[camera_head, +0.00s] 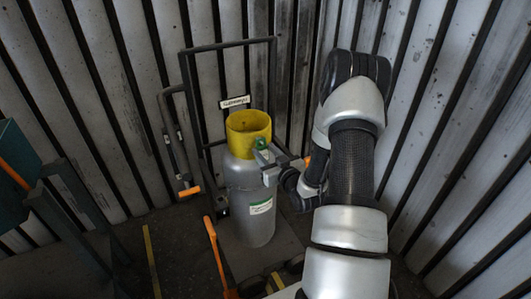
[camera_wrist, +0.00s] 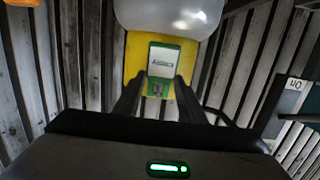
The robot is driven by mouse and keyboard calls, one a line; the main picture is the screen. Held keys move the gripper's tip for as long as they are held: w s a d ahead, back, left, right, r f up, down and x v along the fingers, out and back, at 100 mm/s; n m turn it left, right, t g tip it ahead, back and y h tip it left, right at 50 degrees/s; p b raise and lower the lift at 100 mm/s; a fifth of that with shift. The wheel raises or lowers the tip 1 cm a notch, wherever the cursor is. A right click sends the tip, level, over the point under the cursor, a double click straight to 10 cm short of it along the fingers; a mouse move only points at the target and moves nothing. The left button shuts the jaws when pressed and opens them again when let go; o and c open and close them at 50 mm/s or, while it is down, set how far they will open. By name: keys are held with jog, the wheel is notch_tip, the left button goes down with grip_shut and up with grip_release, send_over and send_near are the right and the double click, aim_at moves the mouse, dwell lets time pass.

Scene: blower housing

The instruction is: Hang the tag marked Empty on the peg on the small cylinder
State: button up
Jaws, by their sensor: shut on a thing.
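My gripper (camera_head: 263,155) is shut on a small green tag (camera_head: 260,143) in front of the grey cylinder (camera_head: 247,215) with the yellow collar (camera_head: 248,124). In the wrist view, my fingers (camera_wrist: 160,92) hold the lower end of the tag (camera_wrist: 165,62), which has a white face with a green border. Its word is too small to read surely. Behind it are the yellow collar (camera_wrist: 135,60) and the cylinder's pale rounded shoulder (camera_wrist: 165,15). I cannot tell whether the tag touches the collar. I cannot make out a peg; the tag and gripper cover part of the collar.
The cylinder stands in a dark-framed cart (camera_head: 230,43) with a white sign (camera_head: 234,102) behind it. Orange handles (camera_head: 215,250) stand at the front left. A dark green box (camera_head: 15,155) is at far left. Ribbed metal walls close in the back and right.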

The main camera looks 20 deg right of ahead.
jog(key=o, duration=1.1)
jog(key=shift+s, duration=0.1)
